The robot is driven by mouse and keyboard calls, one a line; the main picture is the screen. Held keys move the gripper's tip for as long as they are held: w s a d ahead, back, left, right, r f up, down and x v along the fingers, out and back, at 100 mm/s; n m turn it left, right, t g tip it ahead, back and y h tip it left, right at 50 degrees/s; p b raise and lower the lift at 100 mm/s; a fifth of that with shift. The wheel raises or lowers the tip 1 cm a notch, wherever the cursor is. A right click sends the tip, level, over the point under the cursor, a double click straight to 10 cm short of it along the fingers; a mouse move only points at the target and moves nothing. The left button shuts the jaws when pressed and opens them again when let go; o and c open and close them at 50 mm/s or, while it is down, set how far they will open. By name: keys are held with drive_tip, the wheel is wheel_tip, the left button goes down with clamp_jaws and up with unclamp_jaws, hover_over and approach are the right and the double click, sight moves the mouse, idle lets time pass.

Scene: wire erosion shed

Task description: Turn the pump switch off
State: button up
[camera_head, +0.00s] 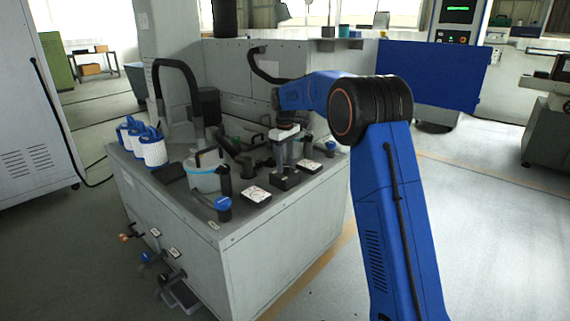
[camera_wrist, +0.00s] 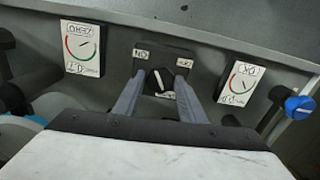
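The pump switch is a dark box (camera_wrist: 178,51) with a round black knob (camera_wrist: 160,82) carrying a white pointer line, in the middle of the wrist view. A label at its left appears to read ON, upside down; the right label is too small to read surely. The pointer is slightly tilted. My gripper (camera_wrist: 161,80) has its two grey fingers apart, one on each side of the knob; I cannot tell whether they touch it. In the head view my gripper (camera_head: 284,158) points down over the switch box (camera_head: 284,181).
White gauge plates flank the switch, left (camera_wrist: 81,47) and right (camera_wrist: 240,83). A blue valve knob (camera_wrist: 299,107) stands at the far right. On the grey cabinet (camera_head: 262,220) are a white canister (camera_head: 204,178), several white filters (camera_head: 153,152) and black hoses. The floor at right is open.

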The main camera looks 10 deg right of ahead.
drive_tip(key=c, duration=0.5)
drive_tip(key=shift+m, duration=0.4)
drive_tip(key=m, duration=1.1)
idle(0.4)
drive_tip(key=o, duration=1.1)
drive_tip(key=shift+c, duration=0.2)
